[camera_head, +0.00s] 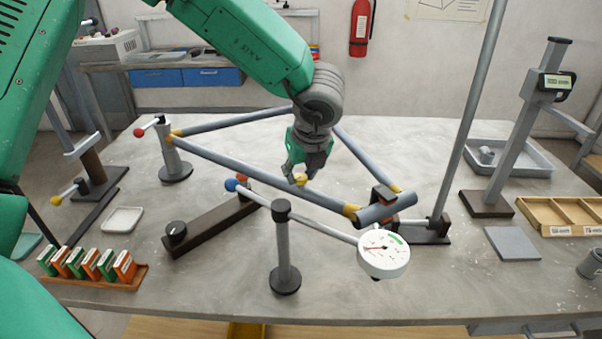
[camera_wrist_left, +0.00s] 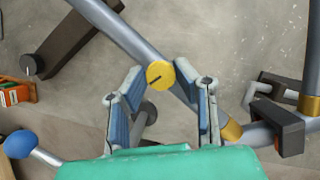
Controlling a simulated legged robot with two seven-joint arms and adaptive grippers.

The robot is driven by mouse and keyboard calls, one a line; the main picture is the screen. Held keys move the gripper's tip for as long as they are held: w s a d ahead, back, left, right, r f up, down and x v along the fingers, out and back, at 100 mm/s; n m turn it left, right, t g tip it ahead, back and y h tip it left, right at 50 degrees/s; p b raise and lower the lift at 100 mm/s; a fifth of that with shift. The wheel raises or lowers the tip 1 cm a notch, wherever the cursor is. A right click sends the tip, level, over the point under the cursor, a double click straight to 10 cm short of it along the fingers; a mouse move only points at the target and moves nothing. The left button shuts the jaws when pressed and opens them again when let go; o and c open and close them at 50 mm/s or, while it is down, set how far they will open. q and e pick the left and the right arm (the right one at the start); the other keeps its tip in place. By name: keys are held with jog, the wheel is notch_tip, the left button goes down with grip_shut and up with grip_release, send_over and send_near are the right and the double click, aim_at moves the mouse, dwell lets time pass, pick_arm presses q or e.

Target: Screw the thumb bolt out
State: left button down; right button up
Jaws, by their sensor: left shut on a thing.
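The thumb bolt is a small yellow knob (camera_head: 300,179) on the grey tube frame (camera_head: 245,171), at its front tube near the middle of the table. In the left wrist view the thumb bolt (camera_wrist_left: 160,74) is a round yellow head with a dark line across it, against the grey tube (camera_wrist_left: 120,32). My left gripper (camera_head: 303,172) reaches down from above and is shut on the thumb bolt. In the wrist view its two fingertips (camera_wrist_left: 165,78) lie on either side of the head. The bolt's shank is hidden. My right gripper is not in view.
A dial gauge (camera_head: 384,254) on a post stands in front of the frame. A dark clamp bar (camera_head: 215,224) lies left of it. A rack of green and orange boxes (camera_head: 95,268) sits front left, with a wooden tray (camera_head: 560,214) at right.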

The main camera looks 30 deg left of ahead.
pick_arm(q)
jog(key=n, duration=0.1)
jog(key=n+g, duration=0.1)
jog(key=n, duration=0.2)
jog(key=shift+s+d+f+n+g+y, duration=0.1)
jog(key=shift+d+f+n+g+y, duration=0.1)
jog(key=shift+f+n+g+y, duration=0.15)
jog(key=shift+p, duration=0.3)
jog(key=c, duration=1.3)
grip_release()
jog(key=shift+o, duration=0.2)
jog(key=shift+w+d+r, duration=0.1)
jog(key=shift+w+r, duration=0.05)
jog(key=shift+w, duration=0.05)
jog(key=shift+r, duration=0.1)
jog(key=shift+r, duration=0.15)
jog(key=w+v, duration=0.1)
jog(key=v, duration=1)
jog(key=shift+s+d+r, duration=0.2)
jog(key=shift+s+d, duration=0.05)
jog(key=shift+s, duration=0.2)
